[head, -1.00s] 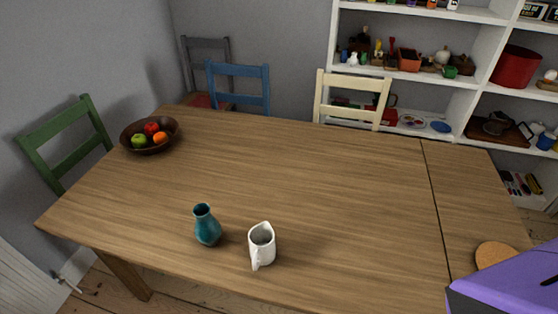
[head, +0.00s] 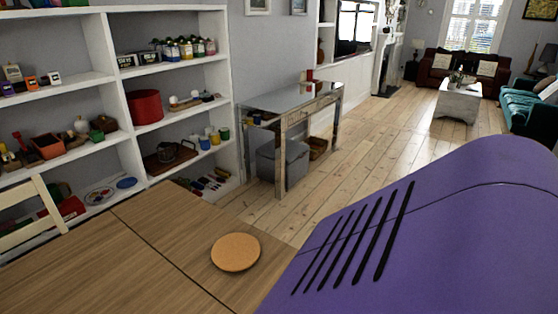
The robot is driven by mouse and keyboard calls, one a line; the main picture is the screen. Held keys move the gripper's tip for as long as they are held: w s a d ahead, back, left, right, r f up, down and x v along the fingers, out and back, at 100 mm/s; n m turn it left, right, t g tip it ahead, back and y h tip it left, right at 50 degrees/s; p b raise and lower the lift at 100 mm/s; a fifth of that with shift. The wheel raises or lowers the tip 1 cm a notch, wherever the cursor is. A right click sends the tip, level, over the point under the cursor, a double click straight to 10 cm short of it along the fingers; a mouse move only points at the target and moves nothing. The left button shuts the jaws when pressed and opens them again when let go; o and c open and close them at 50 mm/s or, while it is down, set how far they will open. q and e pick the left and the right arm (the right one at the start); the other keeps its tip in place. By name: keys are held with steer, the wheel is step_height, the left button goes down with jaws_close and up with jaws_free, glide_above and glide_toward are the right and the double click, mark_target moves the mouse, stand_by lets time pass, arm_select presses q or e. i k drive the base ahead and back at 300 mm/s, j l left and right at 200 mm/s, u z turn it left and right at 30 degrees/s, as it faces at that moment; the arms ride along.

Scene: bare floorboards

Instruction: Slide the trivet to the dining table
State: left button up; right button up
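The trivet, a round tan cork-like disc (head: 235,252), lies flat on a wooden tabletop section (head: 185,215) in the lower middle of the head view. A dark straight seam runs to the left of it. The dining table's wood surface (head: 80,265) is on the other side of that seam, at lower left, and most of it is out of the view. The two surfaces look level and of like wood. Neither of my grippers shows, and nothing is seen touching the trivet.
A cream chair (head: 32,215) stands at the table's far side. White shelves (head: 105,75) with many small items line the wall behind. A side table (head: 290,100) with a grey bin (head: 283,165) below stands beyond. Open floor (head: 390,150) reaches toward sofas. The lower right is blocked.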

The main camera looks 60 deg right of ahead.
mark_target(237, 252)
steer(key=z, duration=0.4)
steer(key=k+j+z, duration=0.1)
steer(key=z, duration=0.65)
steer(key=k+z, duration=0.1)
steer(key=z, duration=0.3)
